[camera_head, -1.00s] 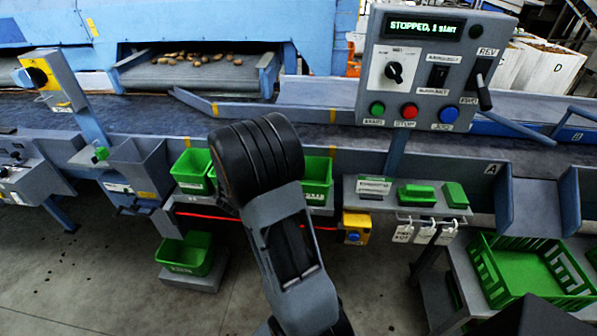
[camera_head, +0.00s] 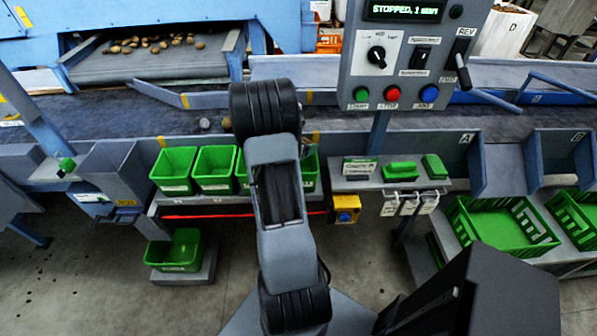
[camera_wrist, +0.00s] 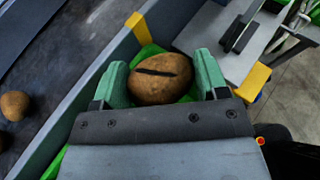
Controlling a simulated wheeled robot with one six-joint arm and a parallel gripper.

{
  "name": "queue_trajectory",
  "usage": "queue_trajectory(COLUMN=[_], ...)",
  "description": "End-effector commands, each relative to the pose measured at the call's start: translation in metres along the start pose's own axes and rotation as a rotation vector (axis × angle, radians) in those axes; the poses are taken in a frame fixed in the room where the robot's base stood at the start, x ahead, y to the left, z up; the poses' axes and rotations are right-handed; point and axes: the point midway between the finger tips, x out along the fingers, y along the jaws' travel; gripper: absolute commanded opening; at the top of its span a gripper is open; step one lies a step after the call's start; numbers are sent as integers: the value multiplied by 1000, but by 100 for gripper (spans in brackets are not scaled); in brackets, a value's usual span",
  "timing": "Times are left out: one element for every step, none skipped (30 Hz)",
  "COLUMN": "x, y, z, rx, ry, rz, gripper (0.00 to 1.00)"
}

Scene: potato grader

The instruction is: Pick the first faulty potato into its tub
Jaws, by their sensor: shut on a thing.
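In the wrist view my gripper (camera_wrist: 161,70) is shut on a brown potato (camera_wrist: 160,88) with a long dark slit across its upper side. The green fingers press it from left and right. Green tub plastic (camera_wrist: 147,54) shows just behind and below the potato, partly hidden by it. In the head view a row of green tubs (camera_head: 175,171) hangs along the front of the belt, and my arm covers part of the row. My gripper and the held potato are hidden behind my arm there.
Loose potatoes lie on the dark belt (camera_head: 140,114); one potato (camera_wrist: 14,105) shows in the wrist view. A control panel (camera_head: 405,60) reads "STOPPED, 1 start". A low green tub (camera_head: 174,250) stands near the floor. Green crates (camera_head: 503,228) stand at right.

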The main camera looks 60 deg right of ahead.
Motion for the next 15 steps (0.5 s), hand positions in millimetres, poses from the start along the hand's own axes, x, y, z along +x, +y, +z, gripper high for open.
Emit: queue_trajectory(x=[3, 5, 6, 8, 9, 11, 12, 13, 14, 15, 16, 16, 16, 17, 17], y=[0, 0, 0, 0, 0, 0, 0, 0, 0, 0, -1, -1, -1, -1, -1], z=[-9, -12, -16, -19, -22, -26, -28, -31, -33, -35, -36, -37, -38, -38, -38], rx=[-1, -2, -2, -2, -2, -1, -1, 0, 0, 0, 0, 0, 0, 0, 0], ry=[0, 1, 1, 1, 1, 0, 0, 0, 0, 0, 0, 0, 0, 0, 0], rz=[0, 0, 0, 0, 0, -1, -1, -1, -1, -1, -1, -1, -1, -1, -1], gripper=[42, 42, 42, 42, 42, 42, 42, 42, 42, 42, 42, 42, 42, 42, 42])
